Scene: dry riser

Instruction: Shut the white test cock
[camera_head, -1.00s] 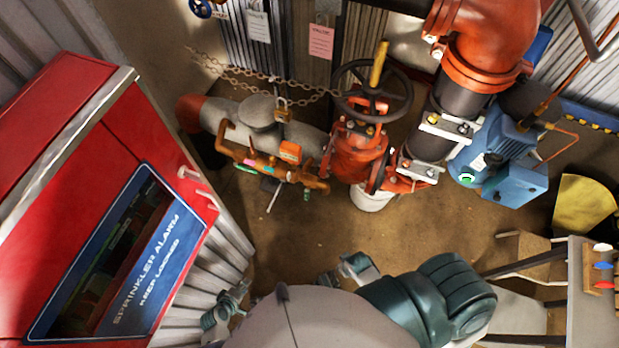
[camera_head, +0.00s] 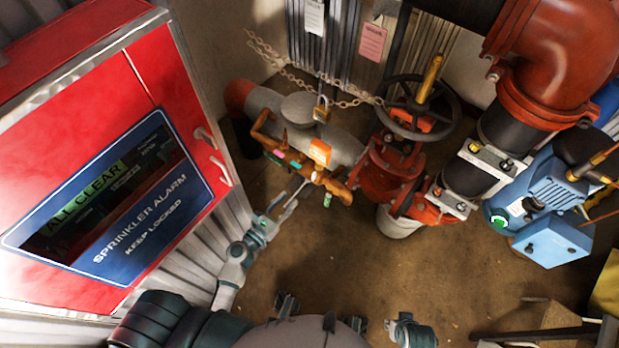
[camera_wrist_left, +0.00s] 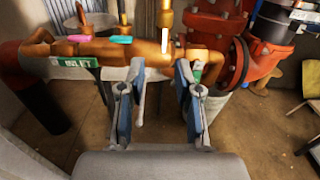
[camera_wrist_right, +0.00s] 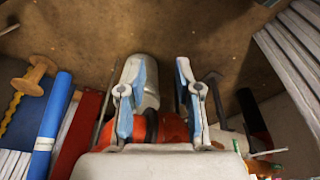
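The brass test pipework (camera_head: 300,165) runs in front of the grey pipe and carries small coloured tags. A thin white lever (camera_head: 301,187), which looks like the white test cock's handle, hangs below it; in the left wrist view a bright white upright piece (camera_wrist_left: 165,40) shows on the brass body. Whether the lever is turned open or shut I cannot tell. My left gripper (camera_head: 282,203) is open just in front of the pipework. In its wrist view the fingers (camera_wrist_left: 160,75) stand apart either side of the white piece, with no clear contact. My right gripper (camera_wrist_right: 159,80) is open and empty over the floor.
The red alarm cabinet (camera_head: 190,100) stands close at the left of my left arm. A red valve with a dark handwheel (camera_head: 420,107), a chain and a padlock (camera_head: 321,109) are near the pipework. A blue pump (camera_head: 545,200) stands right. Middle floor is clear.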

